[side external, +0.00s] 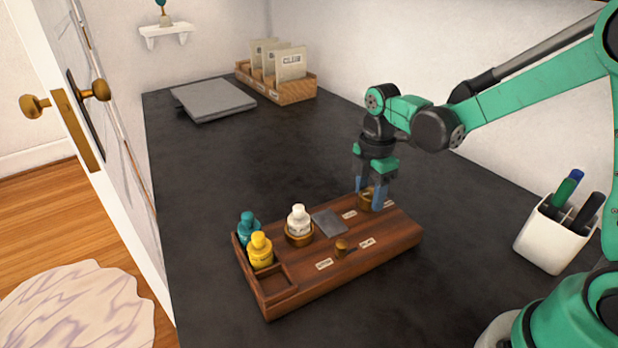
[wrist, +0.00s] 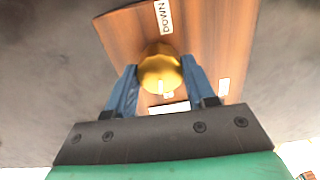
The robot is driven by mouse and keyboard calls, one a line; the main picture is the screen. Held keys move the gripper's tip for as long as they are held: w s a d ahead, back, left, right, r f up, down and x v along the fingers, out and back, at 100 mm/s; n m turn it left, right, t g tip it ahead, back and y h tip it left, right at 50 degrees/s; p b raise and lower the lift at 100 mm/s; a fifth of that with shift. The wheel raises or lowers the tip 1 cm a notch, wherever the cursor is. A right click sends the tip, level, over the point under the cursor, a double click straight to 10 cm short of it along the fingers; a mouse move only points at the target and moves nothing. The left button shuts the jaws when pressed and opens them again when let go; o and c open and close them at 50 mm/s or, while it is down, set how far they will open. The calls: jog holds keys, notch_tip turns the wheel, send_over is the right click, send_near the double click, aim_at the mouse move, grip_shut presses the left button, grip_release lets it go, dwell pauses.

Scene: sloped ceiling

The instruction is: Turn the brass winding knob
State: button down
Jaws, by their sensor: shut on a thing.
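The brass winding knob (side external: 366,199) stands at the far right part of a wooden box (side external: 340,268) on the dark table. My gripper (side external: 371,194) points down over it, with a blue finger on either side. In the wrist view the round brass knob (wrist: 159,72) sits between the two blue fingertips (wrist: 158,78), which close on its sides. A label reading "DOWN" (wrist: 164,17) lies beside the knob. Part of the knob is hidden by the fingers in the side view.
A white pen holder (side external: 553,238) is at right. A grey slab (side external: 213,100) and a card rack (side external: 276,90) are at the back. The table's middle is clear.

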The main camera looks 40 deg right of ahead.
aim_at(369, 193)
jog(key=shift+n, duration=1.1)
jog(key=shift+c, duration=1.4)
grip_release()
jog(key=shift+r, duration=2.85)
